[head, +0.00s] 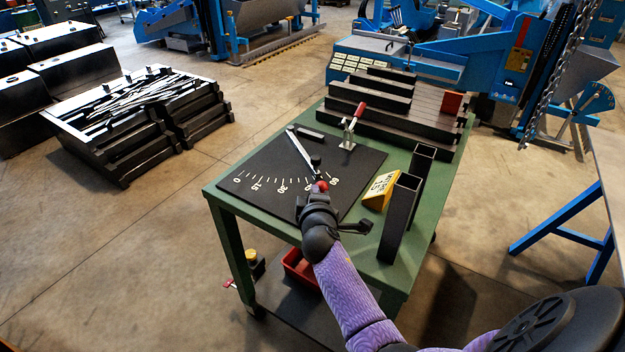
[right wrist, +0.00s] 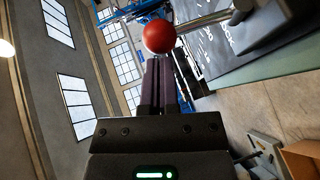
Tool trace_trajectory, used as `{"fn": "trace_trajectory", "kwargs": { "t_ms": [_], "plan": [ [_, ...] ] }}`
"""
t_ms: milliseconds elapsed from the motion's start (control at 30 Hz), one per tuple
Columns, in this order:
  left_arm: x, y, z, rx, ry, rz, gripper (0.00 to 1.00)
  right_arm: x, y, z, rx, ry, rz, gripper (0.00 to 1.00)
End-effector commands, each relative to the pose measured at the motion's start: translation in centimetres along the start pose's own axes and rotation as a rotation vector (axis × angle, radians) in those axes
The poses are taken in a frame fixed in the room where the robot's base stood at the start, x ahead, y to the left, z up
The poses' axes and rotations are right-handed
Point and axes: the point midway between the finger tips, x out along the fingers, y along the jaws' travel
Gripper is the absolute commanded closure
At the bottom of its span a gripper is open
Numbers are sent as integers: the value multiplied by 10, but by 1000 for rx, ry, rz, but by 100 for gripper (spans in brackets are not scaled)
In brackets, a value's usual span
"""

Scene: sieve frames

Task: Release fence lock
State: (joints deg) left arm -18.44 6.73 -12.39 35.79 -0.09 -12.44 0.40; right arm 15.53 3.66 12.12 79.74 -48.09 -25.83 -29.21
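The fence (head: 301,150) is a pale straight bar over a black plate (head: 262,165) with a white angle scale. Its lock shows as a red ball (head: 322,186) near a dark pivot knob (head: 315,161). In the right wrist view the red ball (right wrist: 159,36) sits on a metal rod (right wrist: 200,22). My right gripper (head: 316,196) is at the red ball. In the right wrist view its fingers (right wrist: 159,85) lie close together, with the ball just at their tips. I cannot tell whether they touch it. My left gripper is out of view.
The plate lies on a green table (head: 232,190). A red-handled clamp (head: 351,128) stands behind the fence. A yellow sign block (head: 380,189) and upright dark square tubes (head: 398,217) stand to the right. Dark bars (head: 370,104) are stacked at the back.

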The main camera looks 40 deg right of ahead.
Motion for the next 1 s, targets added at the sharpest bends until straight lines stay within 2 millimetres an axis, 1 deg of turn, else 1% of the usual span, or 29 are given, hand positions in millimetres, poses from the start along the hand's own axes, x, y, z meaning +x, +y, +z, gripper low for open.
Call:
{"fn": "trace_trajectory", "kwargs": {
  "t_ms": [33, 100, 200, 300, 367, 600, 1000],
  "plan": [
    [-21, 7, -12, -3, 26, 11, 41, 0, 15, 0, 21, -1, -29, 100],
    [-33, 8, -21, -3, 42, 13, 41, 3, 16, 3, 52, -1, -76, 100],
    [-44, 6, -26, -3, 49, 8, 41, 8, 16, 6, 93, -1, -137, 100],
    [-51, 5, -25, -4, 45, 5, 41, 12, 15, 9, 126, -2, -189, 100],
    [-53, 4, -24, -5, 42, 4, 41, 14, 14, 10, 144, -1, -215, 100],
    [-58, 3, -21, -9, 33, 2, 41, 20, 14, 14, 142, -1, -211, 100],
    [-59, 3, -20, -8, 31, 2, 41, 23, 14, 16, 140, -1, -209, 100]
  ]
}}
